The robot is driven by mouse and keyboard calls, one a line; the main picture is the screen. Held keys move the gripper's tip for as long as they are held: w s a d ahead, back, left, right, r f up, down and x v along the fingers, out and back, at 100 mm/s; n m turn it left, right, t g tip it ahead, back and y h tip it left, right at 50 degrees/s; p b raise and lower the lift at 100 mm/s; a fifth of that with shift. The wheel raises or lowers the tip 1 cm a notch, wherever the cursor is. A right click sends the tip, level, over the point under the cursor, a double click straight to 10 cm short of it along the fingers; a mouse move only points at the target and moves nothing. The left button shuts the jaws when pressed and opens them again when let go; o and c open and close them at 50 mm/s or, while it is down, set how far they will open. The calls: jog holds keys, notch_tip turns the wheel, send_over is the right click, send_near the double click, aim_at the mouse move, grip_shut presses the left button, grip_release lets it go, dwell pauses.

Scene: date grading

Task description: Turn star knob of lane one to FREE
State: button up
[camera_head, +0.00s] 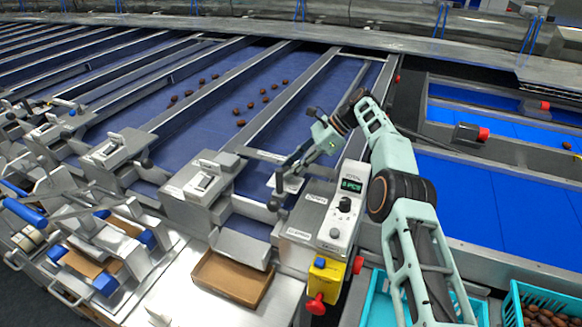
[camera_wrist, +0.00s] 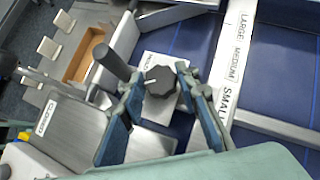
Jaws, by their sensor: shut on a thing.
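The dark star knob (camera_wrist: 160,82) sits on a pale label plate (camera_wrist: 160,112) in the middle of the wrist view. A short white pointer line shows on its face. Partly covered lettering on the plate is too small to read surely. My gripper (camera_wrist: 159,78) has a blue-padded finger on either side of the knob and is shut on it. In the head view my gripper (camera_head: 287,180) reaches down at the lane end, left of the grey control box (camera_head: 347,206). There the fingers hide the knob.
A dark lever handle (camera_wrist: 112,62) stands close beside my left finger. A LARGE, MEDIUM, SMALL scale (camera_wrist: 238,45) lies to the right. The control box has a display, and a yellow box with a red button (camera_head: 325,279) is below it. A brown tray (camera_head: 233,277) sits in front.

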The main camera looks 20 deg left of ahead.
jog(key=o, duration=0.9)
jog(key=shift+d, duration=0.1)
jog(key=shift+w+r+m, duration=0.1)
jog(key=shift+w+m, duration=0.05)
jog(key=shift+m, duration=0.15)
jog(key=shift+s+m+t+y, duration=0.3)
jog(key=shift+m+t+y, duration=0.1)
jog(key=shift+m+t, duration=0.55)
